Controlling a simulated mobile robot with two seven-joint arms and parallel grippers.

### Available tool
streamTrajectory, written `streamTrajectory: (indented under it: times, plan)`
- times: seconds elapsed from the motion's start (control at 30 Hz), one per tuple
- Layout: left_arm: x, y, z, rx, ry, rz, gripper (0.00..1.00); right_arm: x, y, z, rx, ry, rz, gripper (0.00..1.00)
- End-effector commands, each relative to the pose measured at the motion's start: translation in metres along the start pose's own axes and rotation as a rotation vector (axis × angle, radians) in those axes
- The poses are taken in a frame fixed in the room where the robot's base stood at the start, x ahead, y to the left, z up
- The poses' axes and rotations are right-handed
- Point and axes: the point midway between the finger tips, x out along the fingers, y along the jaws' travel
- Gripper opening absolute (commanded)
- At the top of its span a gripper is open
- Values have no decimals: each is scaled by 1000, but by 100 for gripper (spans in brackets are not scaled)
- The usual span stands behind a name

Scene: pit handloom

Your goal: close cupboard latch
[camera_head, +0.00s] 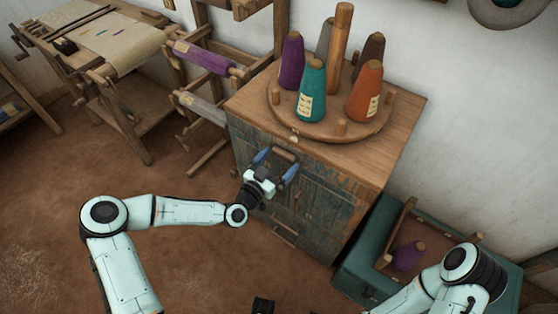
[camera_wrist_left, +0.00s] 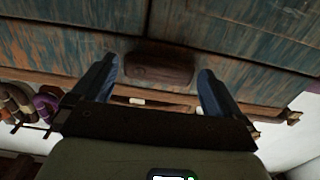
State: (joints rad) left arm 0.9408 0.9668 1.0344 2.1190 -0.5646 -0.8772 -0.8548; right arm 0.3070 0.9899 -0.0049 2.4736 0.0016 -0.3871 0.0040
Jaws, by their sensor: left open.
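The cupboard (camera_head: 335,208) has worn blue-green doors and a brown wooden top. A dark wooden latch block (camera_head: 286,154) sits near the top of its front. In the left wrist view the latch block (camera_wrist_left: 158,68) lies crosswise near the seam between two door panels. My left gripper (camera_head: 277,164) is open at the cupboard front, its two blue fingers on either side of the block. In the left wrist view gaps show between the block and both fingers. Whether a fingertip touches the door is unclear.
A round wooden tray (camera_head: 320,127) with several coloured yarn cones stands on the cupboard top. A teal crate (camera_head: 355,262) stands close on the right. A loom frame (camera_head: 196,90) stands to the left. The brown floor before the cupboard is mostly clear.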

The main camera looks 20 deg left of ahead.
Motion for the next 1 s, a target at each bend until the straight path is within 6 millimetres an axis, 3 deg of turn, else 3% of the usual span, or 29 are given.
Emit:
streamTrajectory:
  times: [0.37, 0.5, 1.0]
  plan:
    - [7, 0, 0, -1, -1, 1, 100, 0, 0, 0, 0, -1, 0, 0]
    - [7, 0, 0, -1, -1, 1, 58, 0, 0, 0, 0, -1, 0, 0]
    - [6, 1, 4, -106, -1, 0, 59, 5, 1, -2, 0, 6, -1, 0]
